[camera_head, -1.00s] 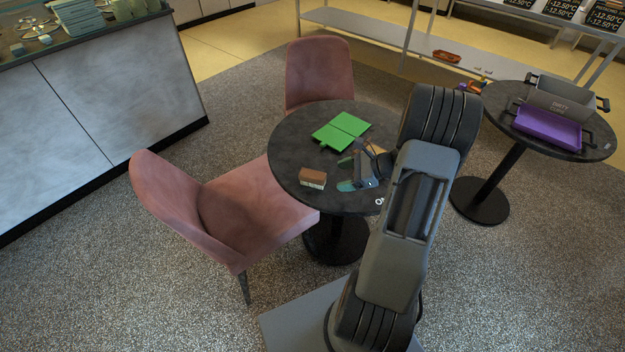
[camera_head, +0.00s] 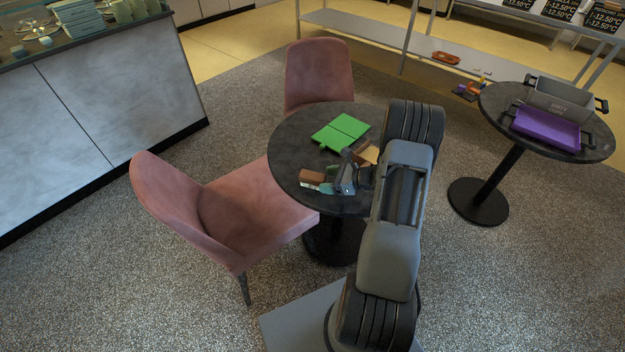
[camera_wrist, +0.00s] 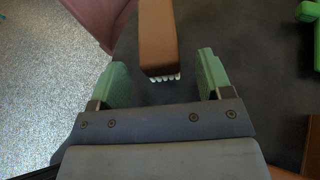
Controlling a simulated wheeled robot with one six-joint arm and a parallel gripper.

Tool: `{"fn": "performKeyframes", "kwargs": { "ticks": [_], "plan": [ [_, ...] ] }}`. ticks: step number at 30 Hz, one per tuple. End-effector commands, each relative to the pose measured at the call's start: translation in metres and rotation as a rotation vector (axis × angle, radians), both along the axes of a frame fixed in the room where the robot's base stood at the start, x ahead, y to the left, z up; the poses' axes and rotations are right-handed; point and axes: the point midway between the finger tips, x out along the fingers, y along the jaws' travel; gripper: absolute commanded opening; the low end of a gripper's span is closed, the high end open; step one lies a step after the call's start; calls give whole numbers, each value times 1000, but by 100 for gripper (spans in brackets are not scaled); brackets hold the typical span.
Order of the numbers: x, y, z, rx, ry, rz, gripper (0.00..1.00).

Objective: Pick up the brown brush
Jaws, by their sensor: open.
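The brown brush (camera_head: 312,177) lies on the dark round table (camera_head: 290,152), near its left front edge. In the wrist view the brush (camera_wrist: 157,38) has a brown back, with a row of white bristles at its near end. My gripper (camera_head: 331,185) is just right of the brush in the head view. In the wrist view my gripper (camera_wrist: 158,78) is open, with green fingers apart. The near end of the brush is centred between the two fingers, or just ahead of them, and neither finger touches it. Whether the fingers are level with the brush is hard to tell.
A green board (camera_head: 341,132) lies on the table behind my gripper. A tan object (camera_head: 368,153) lies partly hidden behind my arm. Pink chairs (camera_head: 228,205) stand at the table's left and back. A second table at right holds a purple tray (camera_head: 547,128) and a grey bin (camera_head: 562,98).

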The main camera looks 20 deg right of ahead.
Motion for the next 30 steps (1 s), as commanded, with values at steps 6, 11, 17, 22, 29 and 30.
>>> {"fn": "performKeyframes", "kwargs": {
  "ticks": [6, 11, 17, 22, 29, 30],
  "plan": [
    [19, 21, -11, 1, 1, 4, 72],
    [28, 30, -16, 0, 0, 2, 72],
    [30, 31, -18, 0, 0, 1, 72],
    [29, 31, -18, 0, 0, 1, 65],
    [29, 31, -17, 0, 0, 1, 43],
    [29, 31, -17, 0, 0, 1, 39]
  ]
}}
